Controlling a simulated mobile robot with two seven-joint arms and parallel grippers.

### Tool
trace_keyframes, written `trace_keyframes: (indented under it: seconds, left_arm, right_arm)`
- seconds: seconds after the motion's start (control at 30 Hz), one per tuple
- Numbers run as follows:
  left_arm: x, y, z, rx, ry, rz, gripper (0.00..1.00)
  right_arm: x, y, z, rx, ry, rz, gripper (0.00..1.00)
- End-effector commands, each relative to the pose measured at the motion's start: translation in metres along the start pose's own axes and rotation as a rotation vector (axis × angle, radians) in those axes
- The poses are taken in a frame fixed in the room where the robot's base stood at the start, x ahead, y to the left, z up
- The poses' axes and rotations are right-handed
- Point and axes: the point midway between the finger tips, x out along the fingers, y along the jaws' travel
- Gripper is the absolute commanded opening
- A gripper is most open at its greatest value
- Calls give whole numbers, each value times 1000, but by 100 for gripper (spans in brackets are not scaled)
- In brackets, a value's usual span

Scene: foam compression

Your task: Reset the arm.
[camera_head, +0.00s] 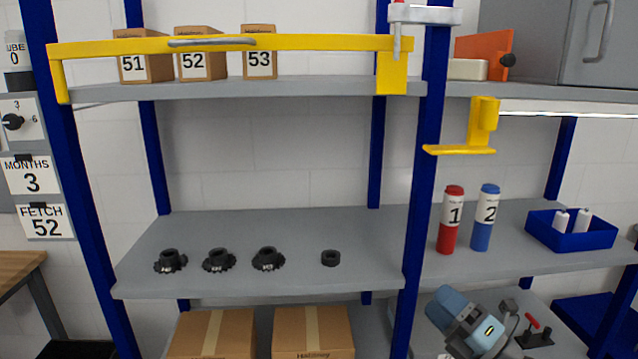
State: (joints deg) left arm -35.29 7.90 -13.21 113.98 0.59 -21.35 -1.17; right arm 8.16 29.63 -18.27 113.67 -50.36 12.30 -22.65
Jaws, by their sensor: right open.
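My right gripper (468,322) is low in the picture, right of the middle blue post, in front of the lower shelf area. It shows as a blue-grey housing with a small lit spot. It is open, and I see nothing held in it; its fingertips are hard to make out. It is apart from the red tube (451,219) and the blue tube (486,217), which stand upright on the shelf above it. My left gripper is not in view.
Blue posts (425,170) frame the shelves. A yellow bar (290,43) crosses before boxes 51, 52 and 53. Several black parts (219,260) sit on the middle shelf (200,285). A blue bin (572,235) is at right. A red-handled device (535,336) stands beside my gripper.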

Motion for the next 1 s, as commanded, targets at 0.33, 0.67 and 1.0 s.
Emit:
trace_keyframes:
  seconds: [0.33,0.67,1.0]
  left_arm:
    - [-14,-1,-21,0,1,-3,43]
    - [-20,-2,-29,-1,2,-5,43]
    - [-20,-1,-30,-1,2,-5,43]
  right_arm:
    - [-148,-127,-119,1134,-576,-330,59]
    - [-265,-161,-237,1738,-1014,-549,59]
    - [-276,-162,-250,1796,-1059,-569,59]
